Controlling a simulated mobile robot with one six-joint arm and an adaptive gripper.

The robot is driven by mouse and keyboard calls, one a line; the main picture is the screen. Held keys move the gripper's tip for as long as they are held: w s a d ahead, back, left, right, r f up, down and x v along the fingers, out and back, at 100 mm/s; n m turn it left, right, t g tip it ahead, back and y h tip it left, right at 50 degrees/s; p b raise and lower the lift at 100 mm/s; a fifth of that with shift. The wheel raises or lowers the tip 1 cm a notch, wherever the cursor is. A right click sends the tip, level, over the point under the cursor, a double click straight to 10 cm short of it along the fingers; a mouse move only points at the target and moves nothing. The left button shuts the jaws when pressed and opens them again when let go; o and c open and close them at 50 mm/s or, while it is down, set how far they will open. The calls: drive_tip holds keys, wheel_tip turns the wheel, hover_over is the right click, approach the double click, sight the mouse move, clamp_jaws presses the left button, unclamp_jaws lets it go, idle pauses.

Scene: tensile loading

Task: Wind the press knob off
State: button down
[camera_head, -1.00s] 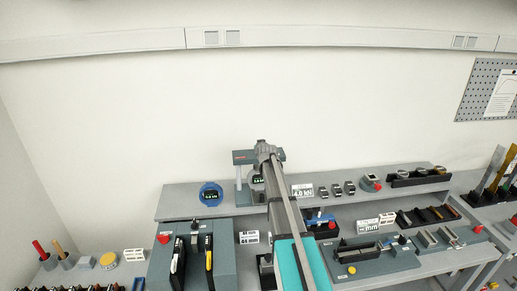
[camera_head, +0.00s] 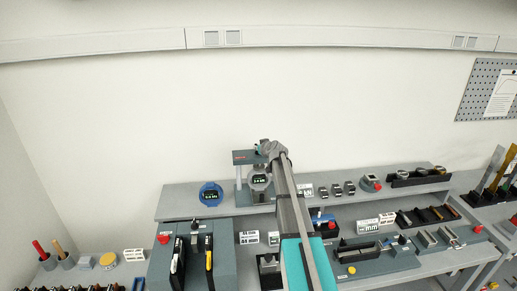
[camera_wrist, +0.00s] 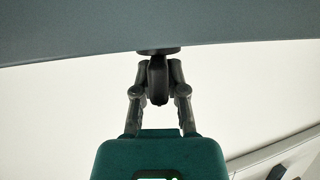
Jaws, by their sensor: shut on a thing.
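The press is a grey frame with a dark top beam (camera_head: 243,157) and stands on the raised shelf. A round gauge with a lit display (camera_head: 259,182) sits under the beam's right end. In the wrist view the dark beam (camera_wrist: 70,38) crosses the top. A dark disc (camera_wrist: 158,51) lies against it, with the black knob (camera_wrist: 157,88) projecting from there between my fingers. My gripper (camera_wrist: 158,72) is shut on the knob. In the head view my gripper (camera_head: 262,147) is small at the beam's right end, and the knob cannot be made out.
A blue round gauge (camera_head: 210,194) stands left of the press. Small black parts (camera_head: 337,190) and a dark rack (camera_head: 419,177) lie to the right on the shelf. Fixtures fill the lower bench (camera_head: 440,262). The wall behind the press is clear.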

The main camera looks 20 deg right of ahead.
idle(0.3)
drive_tip(key=c, duration=0.7)
unclamp_jaws()
drive_tip(key=shift+m+g+h, duration=0.6)
drive_tip(key=shift+m+h, duration=1.8)
drive_tip(key=shift+h, duration=0.4)
